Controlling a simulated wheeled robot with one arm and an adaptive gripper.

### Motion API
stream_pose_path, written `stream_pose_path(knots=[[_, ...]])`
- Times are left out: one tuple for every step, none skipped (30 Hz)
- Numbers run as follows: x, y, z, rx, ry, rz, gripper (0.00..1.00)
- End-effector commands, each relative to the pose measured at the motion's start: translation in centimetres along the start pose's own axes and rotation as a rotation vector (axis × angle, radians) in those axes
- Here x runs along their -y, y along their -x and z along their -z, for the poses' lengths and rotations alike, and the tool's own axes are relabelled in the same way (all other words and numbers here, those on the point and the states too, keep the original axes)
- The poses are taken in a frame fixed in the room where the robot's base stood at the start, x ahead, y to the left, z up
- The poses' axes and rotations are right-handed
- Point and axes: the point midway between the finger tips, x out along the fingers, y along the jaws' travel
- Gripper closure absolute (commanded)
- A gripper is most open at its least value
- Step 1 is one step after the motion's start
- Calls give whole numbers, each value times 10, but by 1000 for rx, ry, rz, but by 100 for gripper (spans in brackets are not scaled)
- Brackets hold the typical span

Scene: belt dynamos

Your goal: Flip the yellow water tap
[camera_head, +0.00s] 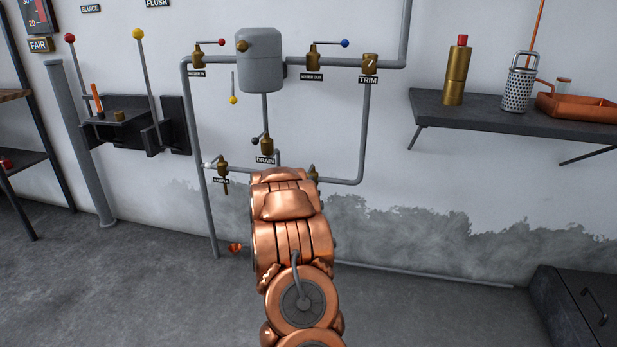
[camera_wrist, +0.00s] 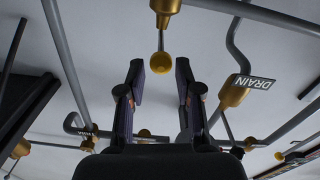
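The ball appears in the gap between the fingertips of my gripper (camera_wrist: 160,70), which is open. I see no contact, and cannot tell how deep the ball lies between the fingers. In the head view a brass valve (camera_head: 313,172), right of the drain valve (camera_head: 267,145), is partly covered by my arm; its knob and my gripper are hidden there. Another yellow ball (camera_head: 233,100) hangs on a rod left of the grey tank (camera_head: 260,72).
Grey pipes (camera_head: 364,130) frame the wall around the tank. Red-knobbed (camera_head: 221,42) and blue-knobbed (camera_head: 345,43) taps sit above, and a white-knobbed sample tap (camera_head: 221,167) at lower left. A shelf (camera_head: 440,115) with containers is at right. The floor (camera_head: 150,290) at left is mostly clear.

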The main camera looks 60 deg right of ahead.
Motion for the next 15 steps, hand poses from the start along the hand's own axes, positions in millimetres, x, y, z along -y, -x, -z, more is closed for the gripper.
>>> stream_pose_path(knots=[[0,-3,-1,-1,0,-1,66],[0,-5,-1,-1,-1,0,66],[0,-8,-1,0,-1,0,66],[0,-11,-1,0,0,0,66],[1,-13,-2,0,0,1,66],[1,-17,-2,1,0,1,66],[1,-20,-2,0,0,1,66],[0,-23,-2,0,0,1,66],[0,-27,-2,0,-1,0,66],[0,-31,-2,-1,-1,-1,66],[0,-34,-1,-1,-2,-1,66],[0,-39,-1,-1,-2,0,66],[0,-42,-1,0,-1,1,66],[1,-44,-2,0,-1,1,66],[1,-49,-2,0,-2,1,66]])
